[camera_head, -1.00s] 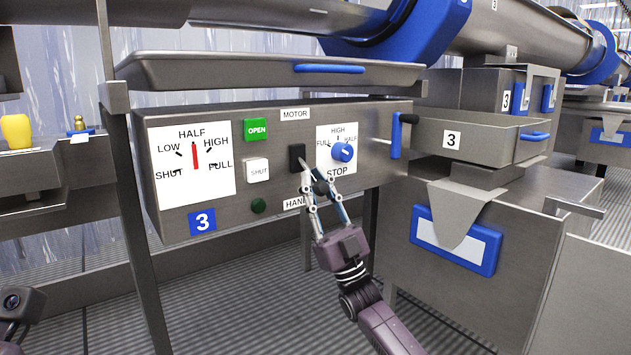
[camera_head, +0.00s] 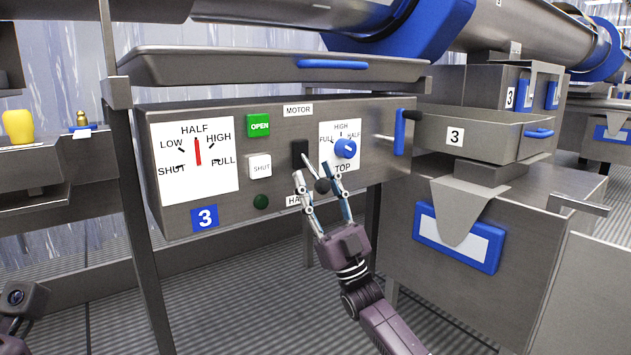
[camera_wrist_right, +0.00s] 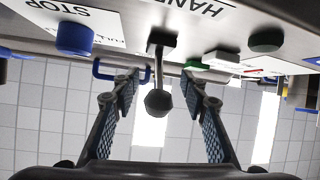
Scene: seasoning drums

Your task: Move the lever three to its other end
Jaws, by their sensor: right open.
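The number 3 control panel (camera_head: 270,205) fills the middle of the head view. Its black lever has a mounting plate (camera_head: 300,153) between the MOTOR and HAND labels and a dark round knob (camera_head: 322,186) standing out from the panel. In the right wrist view, the lever's short rod ends in a dark ball knob (camera_wrist_right: 157,103). My right gripper (camera_head: 318,180) is open at the panel, with a finger on either side of the knob. In the right wrist view, the open gripper (camera_wrist_right: 160,86) shows gaps on both sides of the knob.
A blue dial (camera_head: 345,149) is right of the lever. A green OPEN button (camera_head: 259,125), a white SHUT button (camera_head: 259,166) and a dark green round button (camera_head: 261,202) are left of it. A blue handle (camera_head: 399,133) stands out at the panel's right end. A tray (camera_head: 230,73) overhangs above.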

